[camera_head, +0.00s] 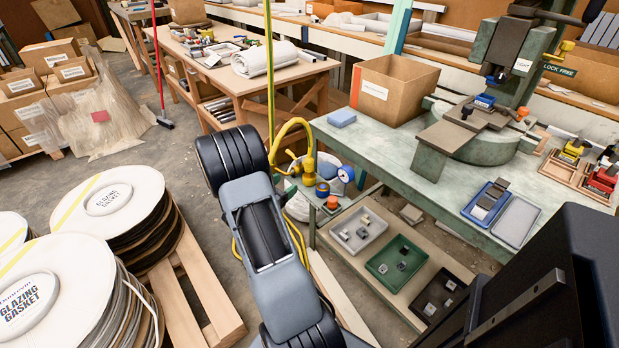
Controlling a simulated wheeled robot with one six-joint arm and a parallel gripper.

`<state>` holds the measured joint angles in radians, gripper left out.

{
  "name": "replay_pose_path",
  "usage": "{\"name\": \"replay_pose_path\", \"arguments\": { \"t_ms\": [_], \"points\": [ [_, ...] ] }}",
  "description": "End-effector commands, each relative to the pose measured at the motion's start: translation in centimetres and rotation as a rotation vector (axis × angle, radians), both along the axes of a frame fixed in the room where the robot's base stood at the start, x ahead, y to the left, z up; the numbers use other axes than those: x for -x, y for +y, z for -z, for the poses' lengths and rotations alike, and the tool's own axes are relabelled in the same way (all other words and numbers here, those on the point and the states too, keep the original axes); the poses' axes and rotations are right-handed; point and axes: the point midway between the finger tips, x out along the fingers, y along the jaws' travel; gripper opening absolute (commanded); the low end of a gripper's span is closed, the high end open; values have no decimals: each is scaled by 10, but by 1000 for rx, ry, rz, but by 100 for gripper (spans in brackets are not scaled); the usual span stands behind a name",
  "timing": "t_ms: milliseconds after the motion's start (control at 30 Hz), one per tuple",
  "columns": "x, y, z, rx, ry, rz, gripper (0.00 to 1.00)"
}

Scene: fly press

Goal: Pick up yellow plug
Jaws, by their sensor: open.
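A small yellow piece (572,150), which looks like the yellow plug, sits in a wooden holder (563,173) at the right end of the green workbench. It has a dark part and a pale part on top. A red piece of similar shape (603,180) stands beside it to the right, near the picture's edge. My arm rises from the bottom middle, over the floor left of the workbench. I see only its grey link and black ribbed joints. My gripper does not show, so the arm's end and the plug cannot be compared.
The fly press (490,130) stands on the workbench (400,150), left of the holder. A cardboard box (393,90), a blue tray (486,200) and a grey tray (516,222) share the bench. A yellow pipe (270,90) rises near my arm. Gasket reels (110,200) stand at left.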

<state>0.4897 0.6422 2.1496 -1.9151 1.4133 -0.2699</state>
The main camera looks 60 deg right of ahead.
Motion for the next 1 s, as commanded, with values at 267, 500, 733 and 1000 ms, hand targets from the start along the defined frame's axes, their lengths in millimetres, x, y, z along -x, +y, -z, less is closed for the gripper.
{"name": "replay_pose_path", "arguments": {
  "t_ms": [267, 500, 733, 1000],
  "points": [
    [-2, -42, 22, 30, 62, -51, 65],
    [0, -80, 21, 28, 61, -52, 65],
    [0, -95, 20, 28, 63, -55, 65],
    [4, -125, 20, 29, 60, -51, 65]
  ]
}}
